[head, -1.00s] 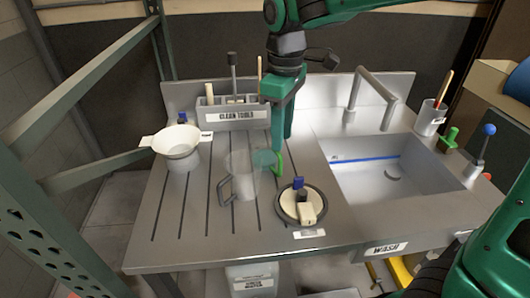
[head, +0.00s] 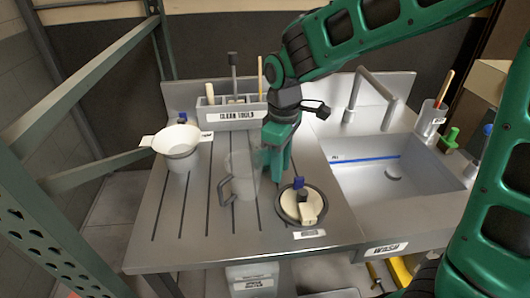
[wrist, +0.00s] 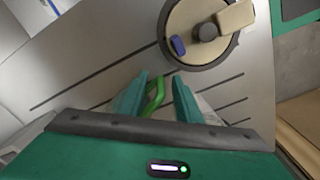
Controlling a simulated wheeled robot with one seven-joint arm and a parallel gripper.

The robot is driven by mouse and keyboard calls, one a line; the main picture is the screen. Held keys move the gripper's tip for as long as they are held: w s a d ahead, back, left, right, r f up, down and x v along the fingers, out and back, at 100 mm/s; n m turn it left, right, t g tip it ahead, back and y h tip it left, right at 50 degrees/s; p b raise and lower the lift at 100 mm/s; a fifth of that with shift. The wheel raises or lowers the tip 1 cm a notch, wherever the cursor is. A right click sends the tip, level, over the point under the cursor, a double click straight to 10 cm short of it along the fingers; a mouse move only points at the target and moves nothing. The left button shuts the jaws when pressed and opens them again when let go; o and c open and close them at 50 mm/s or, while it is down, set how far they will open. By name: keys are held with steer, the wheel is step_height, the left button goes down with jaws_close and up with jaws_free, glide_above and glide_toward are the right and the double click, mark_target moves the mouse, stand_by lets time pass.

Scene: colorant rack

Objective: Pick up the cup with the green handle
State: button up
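The green handle (wrist: 154,97) of the cup shows in the wrist view, between the two fingers of my gripper (wrist: 157,88). The fingers stand apart, with a gap visible beside the handle, which is closer to the left finger. The cup's clear body is mostly hidden by my gripper and hard to make out. In the head view my gripper (head: 276,165) points down over the drainboard, right of a clear jug (head: 242,180) with a grey handle, and hides the green handle there.
A round dish with a cream block and blue knob (head: 299,207) sits just in front and right of my gripper. A white funnel-like bowl (head: 177,142) stands left, a tool holder (head: 233,115) behind. The sink (head: 390,170) and tap (head: 365,95) are to the right.

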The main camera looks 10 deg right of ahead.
jaws_close()
steer(key=shift+r, duration=0.2)
stand_by(0.3)
